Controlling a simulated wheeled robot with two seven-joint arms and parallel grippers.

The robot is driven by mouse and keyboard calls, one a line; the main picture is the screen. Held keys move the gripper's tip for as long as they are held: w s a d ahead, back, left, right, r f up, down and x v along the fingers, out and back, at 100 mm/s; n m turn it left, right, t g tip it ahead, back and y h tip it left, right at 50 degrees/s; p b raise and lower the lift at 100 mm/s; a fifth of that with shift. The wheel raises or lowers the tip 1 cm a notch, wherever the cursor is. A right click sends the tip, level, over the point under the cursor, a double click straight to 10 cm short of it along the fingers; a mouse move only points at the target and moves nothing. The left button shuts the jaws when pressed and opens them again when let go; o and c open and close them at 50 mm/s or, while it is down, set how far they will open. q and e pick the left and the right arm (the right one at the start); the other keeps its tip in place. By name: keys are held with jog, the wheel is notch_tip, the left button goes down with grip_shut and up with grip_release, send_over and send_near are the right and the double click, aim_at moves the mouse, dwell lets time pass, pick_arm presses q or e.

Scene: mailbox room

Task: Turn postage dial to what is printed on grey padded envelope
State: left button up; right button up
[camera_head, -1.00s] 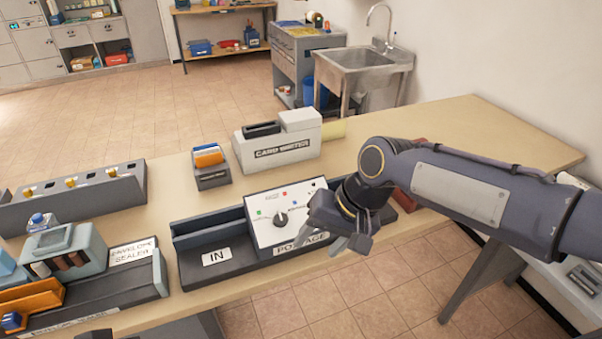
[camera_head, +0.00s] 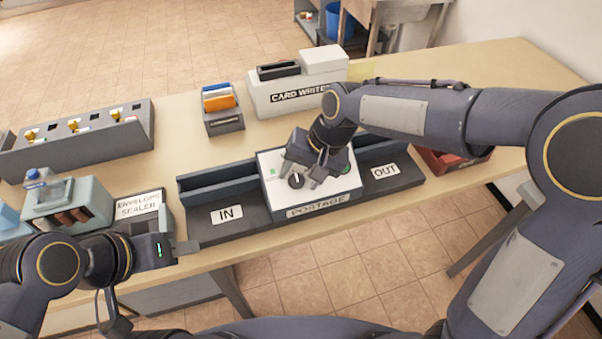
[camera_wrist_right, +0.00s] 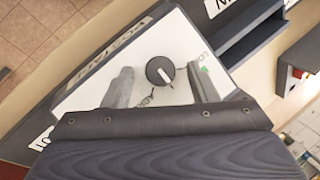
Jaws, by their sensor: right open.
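The postage machine (camera_head: 335,190) is a white-topped box labelled POSTAGE, set between the IN and OUT trays. Its dark round dial (camera_head: 296,181) is partly visible beside my right gripper (camera_head: 299,178). In the right wrist view, the dial (camera_wrist_right: 160,71) has a white pointer mark and sits between the two open fingers of my right gripper (camera_wrist_right: 163,88), with a gap on each side. A green mark shows near one finger; other dial markings are partly hidden. My left gripper (camera_head: 190,248) is over the table's front edge by the envelope sealer, its jaw state unclear. I see no grey padded envelope.
The IN tray (camera_head: 236,228) lies left of the machine and the OUT tray (camera_head: 400,183) right. The envelope sealer (camera_head: 75,205), card writer (camera_head: 290,95), a card holder (camera_head: 222,122) and a red tray (camera_head: 452,163) stand around it. The table's right end (camera_head: 500,85) is clear.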

jog(key=shift+a+f, duration=0.1)
jog(key=shift+f, duration=0.2)
jog(key=c, duration=1)
jog(key=shift+o, duration=0.2)
